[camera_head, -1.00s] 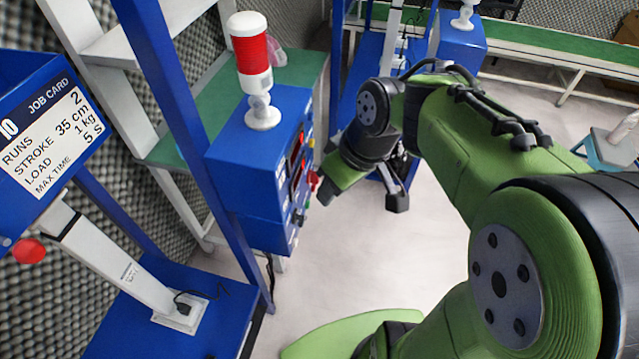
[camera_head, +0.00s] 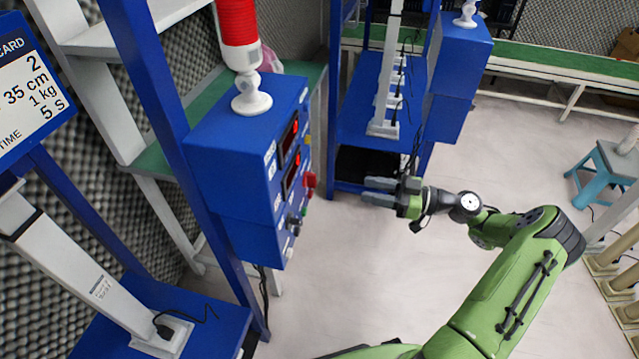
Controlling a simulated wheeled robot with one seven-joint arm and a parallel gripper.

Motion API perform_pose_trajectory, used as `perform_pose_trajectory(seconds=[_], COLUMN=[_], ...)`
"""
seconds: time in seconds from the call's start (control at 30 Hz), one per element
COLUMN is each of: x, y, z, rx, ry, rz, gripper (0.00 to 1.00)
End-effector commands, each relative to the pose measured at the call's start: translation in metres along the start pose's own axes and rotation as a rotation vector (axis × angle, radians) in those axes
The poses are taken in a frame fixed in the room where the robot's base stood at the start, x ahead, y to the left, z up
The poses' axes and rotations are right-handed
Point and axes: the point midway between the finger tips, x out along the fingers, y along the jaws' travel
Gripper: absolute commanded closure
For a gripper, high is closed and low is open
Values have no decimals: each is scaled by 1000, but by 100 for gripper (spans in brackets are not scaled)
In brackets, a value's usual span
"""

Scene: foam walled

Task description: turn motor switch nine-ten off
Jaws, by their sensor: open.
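A blue control box (camera_head: 235,175) hangs on a blue post at the left, with its panel facing right. The panel carries lit red displays (camera_head: 291,137), a red switch (camera_head: 310,180) and several small knobs (camera_head: 294,219) below. The labels are too small to read, so I cannot tell which control is motor switch nine-ten. My gripper (camera_head: 378,190) is to the right of the panel, apart from it, pointing left toward it. Its two grey fingers are open with nothing between them.
A red and white lamp (camera_head: 241,40) stands on the box. A job card (camera_head: 28,95) and a white actuator column (camera_head: 75,260) are at the left. Another blue rack (camera_head: 375,120) stands behind my gripper. A teal stool (camera_head: 600,170) is at the right. The floor between is clear.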

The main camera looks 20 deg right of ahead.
Motion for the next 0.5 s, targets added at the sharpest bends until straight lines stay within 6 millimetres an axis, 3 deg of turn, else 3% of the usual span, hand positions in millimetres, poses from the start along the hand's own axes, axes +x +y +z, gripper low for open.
perform_pose_trajectory(seconds=[0.3,0.5], x=[83,122], y=[-2,-2], z=[2,2], rx=[4,3], ry=[-2,-3], rz=[-8,-6], gripper=[60,60])
